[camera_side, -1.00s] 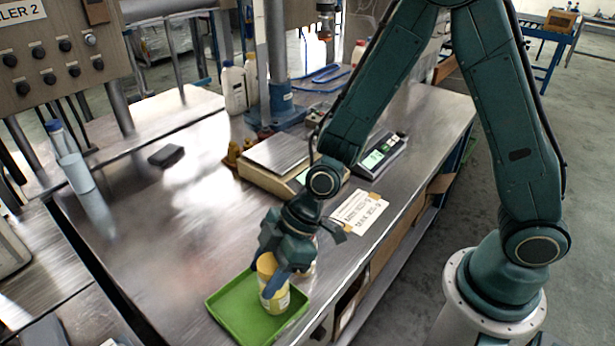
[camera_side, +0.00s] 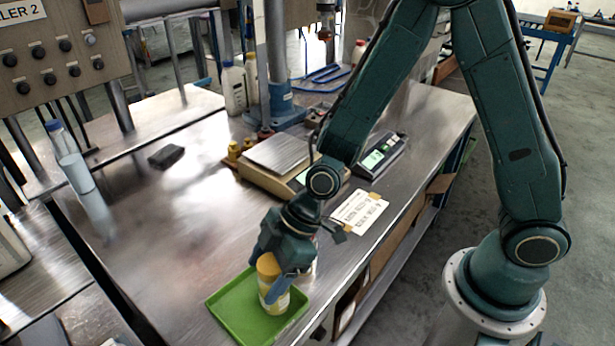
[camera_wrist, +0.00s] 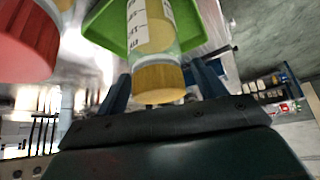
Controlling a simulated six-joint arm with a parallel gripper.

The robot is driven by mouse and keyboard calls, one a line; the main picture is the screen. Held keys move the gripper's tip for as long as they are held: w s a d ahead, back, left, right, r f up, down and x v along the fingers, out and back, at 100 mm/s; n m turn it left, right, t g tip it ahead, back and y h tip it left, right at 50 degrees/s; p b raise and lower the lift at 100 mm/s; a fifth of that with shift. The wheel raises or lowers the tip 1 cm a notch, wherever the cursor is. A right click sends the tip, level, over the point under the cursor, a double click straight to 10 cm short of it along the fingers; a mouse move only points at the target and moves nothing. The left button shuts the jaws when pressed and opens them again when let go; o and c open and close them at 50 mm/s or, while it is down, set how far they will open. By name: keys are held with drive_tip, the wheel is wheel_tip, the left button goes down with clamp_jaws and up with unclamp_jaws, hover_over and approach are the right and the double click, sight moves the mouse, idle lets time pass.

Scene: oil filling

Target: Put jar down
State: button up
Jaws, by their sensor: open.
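The jar (camera_side: 272,287), with a yellow lid and yellowish contents, stands upright on the green tray (camera_side: 233,306) at the front edge of the steel table. It also shows in the wrist view (camera_wrist: 148,40), with its lid towards my gripper and printed marks on its side. My gripper (camera_side: 280,275) is open around the jar's upper part. In the wrist view my two fingers (camera_wrist: 163,84) stand on either side of the lid, with gaps visible. The finger on the near side hides part of the jar in the side view.
A red-lidded container (camera_wrist: 25,38) is close on the left in the wrist view. Behind my gripper are a scale (camera_side: 275,160), a label sheet (camera_side: 359,212) and a second device (camera_side: 383,152). A dark block (camera_side: 166,156) lies at the left. The table's left middle is clear.

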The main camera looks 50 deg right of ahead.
drive_tip(key=v, duration=1.2)
idle(0.3)
idle(0.4)
drive_tip(key=s+d+r+m+t+h, duration=0.2)
drive_tip(key=s+d+r+m+h, duration=0.4)
drive_tip(key=s+d+r+m, duration=0.6)
drive_tip(key=shift+s+d+r+m+t, duration=0.25)
drive_tip(key=shift+s+d+m+t, duration=0.2)
drive_tip(key=shift+d, duration=1.45)
